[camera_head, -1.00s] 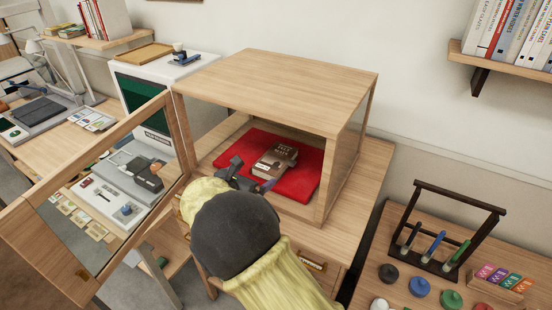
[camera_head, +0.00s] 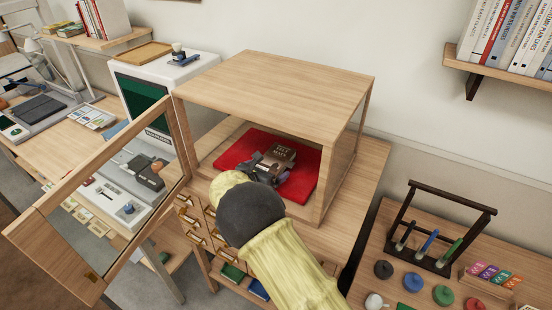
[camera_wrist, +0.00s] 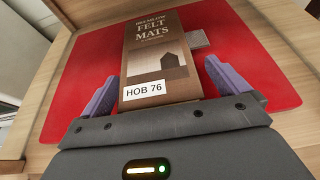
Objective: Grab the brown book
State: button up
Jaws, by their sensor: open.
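The brown book (camera_head: 281,154) lies on a red mat (camera_head: 234,151) inside a wooden cabinet whose glazed door stands open. In the wrist view the book (camera_wrist: 157,60) shows its cover, reading "FELT MATS", with a white "HOB 76" label at the near end. My gripper (camera_head: 270,166) reaches in through the cabinet's open front. In the wrist view my gripper (camera_wrist: 168,88) is open, with one purple finger on each side of the book's near end. A gap shows at the right finger; contact at the left finger is hard to tell. The red mat (camera_wrist: 250,45) spreads around the book.
The open door (camera_head: 105,205) swings out to the left. At right, a table holds a dark pen rack (camera_head: 437,225) and coloured round pieces.

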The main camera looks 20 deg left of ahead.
jog(key=shift+w+f, duration=0.1)
jog(key=shift+w, duration=0.35)
jog(key=shift+a+f, duration=0.3)
jog(key=shift+s, duration=0.1)
jog(key=shift+r, duration=0.1)
jog(key=shift+d, duration=0.1)
jog(key=shift+w, duration=0.2)
jog(key=c, duration=1.1)
